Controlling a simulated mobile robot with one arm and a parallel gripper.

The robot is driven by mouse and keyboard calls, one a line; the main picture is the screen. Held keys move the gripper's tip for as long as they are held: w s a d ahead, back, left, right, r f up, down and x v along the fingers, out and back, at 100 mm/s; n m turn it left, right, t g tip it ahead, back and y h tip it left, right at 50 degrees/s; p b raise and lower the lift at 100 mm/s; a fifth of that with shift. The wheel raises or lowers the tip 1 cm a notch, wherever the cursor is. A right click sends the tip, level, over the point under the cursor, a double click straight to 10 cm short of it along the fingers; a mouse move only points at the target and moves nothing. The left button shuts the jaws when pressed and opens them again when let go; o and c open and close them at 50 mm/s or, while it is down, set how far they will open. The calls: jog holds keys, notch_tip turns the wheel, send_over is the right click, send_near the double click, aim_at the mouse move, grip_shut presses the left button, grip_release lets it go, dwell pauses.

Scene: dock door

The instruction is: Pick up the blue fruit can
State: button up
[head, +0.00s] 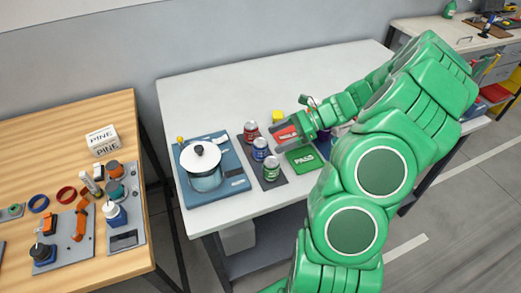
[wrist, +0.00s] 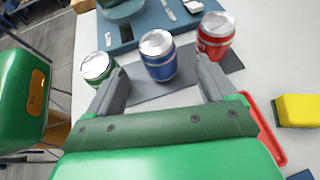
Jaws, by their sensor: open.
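The blue can (head: 260,148) stands upright on a dark grey mat (head: 284,179) on the white table, between a red can (head: 250,131) and a green can (head: 271,169). In the wrist view the blue can (wrist: 160,57) is ahead, between the lines of my two fingers. The green can (wrist: 98,68) is just beyond the left finger and the red can (wrist: 215,36) beyond the right one. My gripper (wrist: 158,86) is open and empty. In the head view my gripper (head: 285,131) is to the right of the cans.
A blue board (head: 236,184) with a pot (head: 205,168) stands left of the cans. A yellow block (head: 277,116) and a green pad marked PASS (head: 302,158) lie near my gripper. The table's back left is clear. A wooden table (head: 60,130) stands at left.

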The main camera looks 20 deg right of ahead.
aim_at(260, 146)
jog(key=shift+x, duration=3.45)
jog(key=shift+s+a+r, duration=0.1)
jog(key=shift+r, duration=0.1)
jog(key=c, duration=1.2)
